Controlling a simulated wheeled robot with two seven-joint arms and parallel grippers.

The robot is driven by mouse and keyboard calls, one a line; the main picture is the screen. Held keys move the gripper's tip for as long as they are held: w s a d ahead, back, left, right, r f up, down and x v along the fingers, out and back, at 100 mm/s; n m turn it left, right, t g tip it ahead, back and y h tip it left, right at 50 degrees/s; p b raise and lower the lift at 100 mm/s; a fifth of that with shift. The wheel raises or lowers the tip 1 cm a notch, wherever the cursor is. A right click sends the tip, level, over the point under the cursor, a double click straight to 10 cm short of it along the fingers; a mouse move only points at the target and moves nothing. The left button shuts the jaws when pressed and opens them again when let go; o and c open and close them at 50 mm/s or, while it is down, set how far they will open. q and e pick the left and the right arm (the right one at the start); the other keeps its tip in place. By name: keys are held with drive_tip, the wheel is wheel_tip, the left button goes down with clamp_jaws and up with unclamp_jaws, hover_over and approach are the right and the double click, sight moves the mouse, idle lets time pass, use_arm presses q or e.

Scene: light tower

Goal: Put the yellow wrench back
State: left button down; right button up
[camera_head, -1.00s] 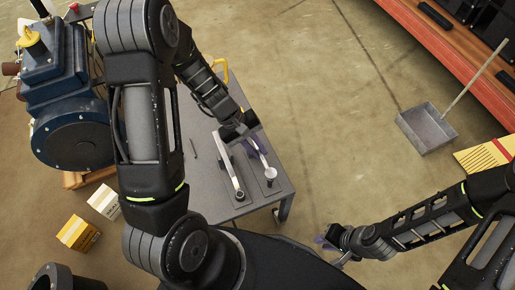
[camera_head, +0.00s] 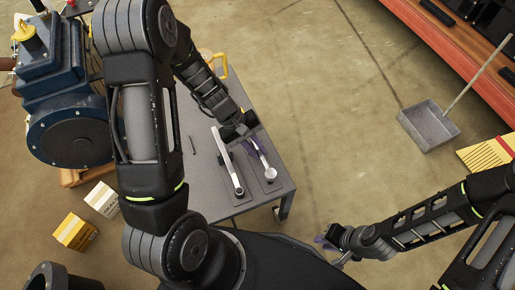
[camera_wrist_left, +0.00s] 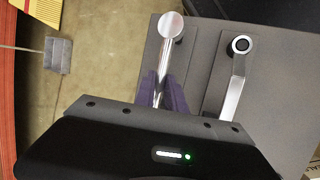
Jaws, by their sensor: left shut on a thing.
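My left gripper (camera_head: 257,143) is over the grey cart top (camera_head: 202,112), and its purple fingers (camera_wrist_left: 165,92) are shut on the shaft of a silver tool with a round end (camera_head: 270,173). In the left wrist view, that round end (camera_wrist_left: 171,25) sticks out beyond the fingers; the rest is hidden by the gripper. No yellow shows on it. It is over a dark panel; I cannot tell whether it touches.
A yellow loop (camera_head: 221,60) shows at the cart's far end, partly behind my arm. A small dark rod (camera_head: 193,144) lies on the cart. A blue machine (camera_head: 65,100) and boxes (camera_head: 75,233) are left. A dustpan (camera_head: 429,124) stands right; floor between is clear.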

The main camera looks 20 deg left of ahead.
use_arm(q)
drive_tip(key=c, duration=1.3)
unclamp_jaws()
drive_tip(key=p+v, duration=0.2)
drive_tip(key=v, duration=0.5)
drive_tip(key=shift+a+r, duration=0.2)
drive_tip(key=shift+r, duration=0.15)
